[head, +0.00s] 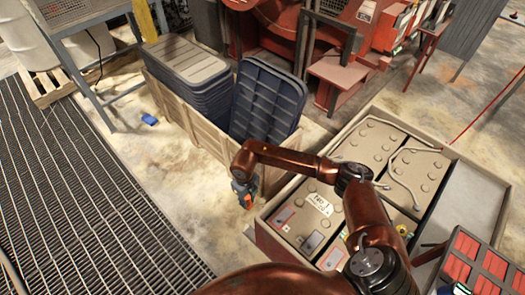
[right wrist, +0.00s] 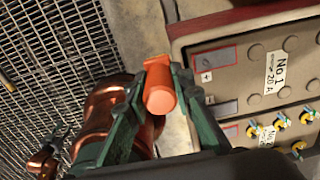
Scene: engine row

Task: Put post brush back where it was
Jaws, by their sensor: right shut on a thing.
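The post brush, which I take to be the orange cylinder (right wrist: 160,92), is held between the two dark green fingers of my right gripper (right wrist: 158,80) in the right wrist view. In the head view my right gripper (head: 246,190) hangs over the concrete floor, just left of the battery crate, with a bit of orange at its tip. The brush is clear of the crate. What seems to be my left gripper (right wrist: 55,143) shows small and dark at the lower left of the right wrist view; its fingers are too unclear to judge.
The battery crate (head: 459,149) holds large batteries with a loose cable and labels. A wooden crate (head: 190,123) with dark lids stands behind. A small blue object (head: 149,119) lies on the floor. A red-celled box (head: 480,262) is at lower right. Floor grating (head: 70,190) fills the left.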

